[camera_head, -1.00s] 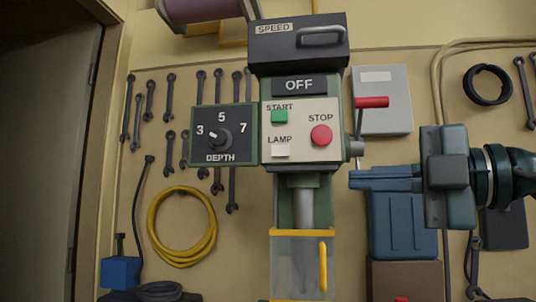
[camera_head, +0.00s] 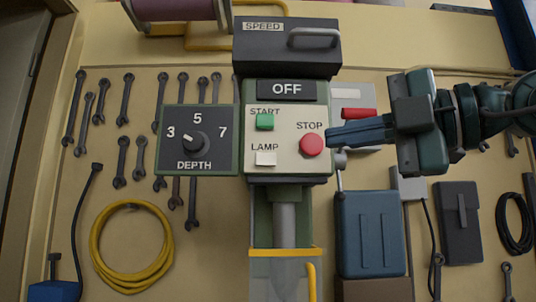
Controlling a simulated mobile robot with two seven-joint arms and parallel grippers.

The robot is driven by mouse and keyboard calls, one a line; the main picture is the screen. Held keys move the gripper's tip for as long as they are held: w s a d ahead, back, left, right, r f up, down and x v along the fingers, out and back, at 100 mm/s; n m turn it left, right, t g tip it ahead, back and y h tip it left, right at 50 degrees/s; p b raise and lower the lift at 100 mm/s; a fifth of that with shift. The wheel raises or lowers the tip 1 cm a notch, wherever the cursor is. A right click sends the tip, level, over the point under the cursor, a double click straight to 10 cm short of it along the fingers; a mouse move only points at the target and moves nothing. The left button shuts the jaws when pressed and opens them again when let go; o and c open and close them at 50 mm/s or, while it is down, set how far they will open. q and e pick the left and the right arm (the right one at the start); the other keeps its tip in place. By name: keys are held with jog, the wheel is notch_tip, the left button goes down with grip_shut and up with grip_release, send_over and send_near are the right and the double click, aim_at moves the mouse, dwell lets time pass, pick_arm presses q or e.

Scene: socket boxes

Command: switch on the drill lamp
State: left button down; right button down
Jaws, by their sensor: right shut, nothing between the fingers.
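The drill's control panel (camera_head: 290,165) faces me in the middle of the view. Its white LAMP button (camera_head: 266,158) sits at the lower left of the panel, unlit in look. The green START button (camera_head: 265,122) is above it, and the round red STOP button (camera_head: 311,145) is to its right. The display above reads OFF (camera_head: 287,89). My right gripper (camera_head: 332,137) comes in from the right, shut and empty. Its fingertips are just right of the STOP button in the picture; whether they touch it I cannot tell. My left gripper is not in view.
A DEPTH dial (camera_head: 194,141) is left of the panel, and a dark SPEED box (camera_head: 285,48) with a handle is above. A clear guard with a yellow frame (camera_head: 285,253) is below. A red-handled lever (camera_head: 358,113) is partly behind my gripper. Wrenches hang on the wall.

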aim_at(272, 154)
jog(key=p+x, duration=0.1)
jog(key=x, duration=0.3)
jog(key=w+p+x, duration=0.1)
jog(key=x, duration=0.3)
jog(key=d+p+x, duration=0.1)
jog(key=p+x, duration=0.1)
jog(key=x, duration=0.2)
jog(key=shift+w+r, duration=0.1)
jog(key=shift+w, duration=0.35)
jog(key=shift+w+a, duration=0.1)
jog(key=shift+w, duration=0.4)
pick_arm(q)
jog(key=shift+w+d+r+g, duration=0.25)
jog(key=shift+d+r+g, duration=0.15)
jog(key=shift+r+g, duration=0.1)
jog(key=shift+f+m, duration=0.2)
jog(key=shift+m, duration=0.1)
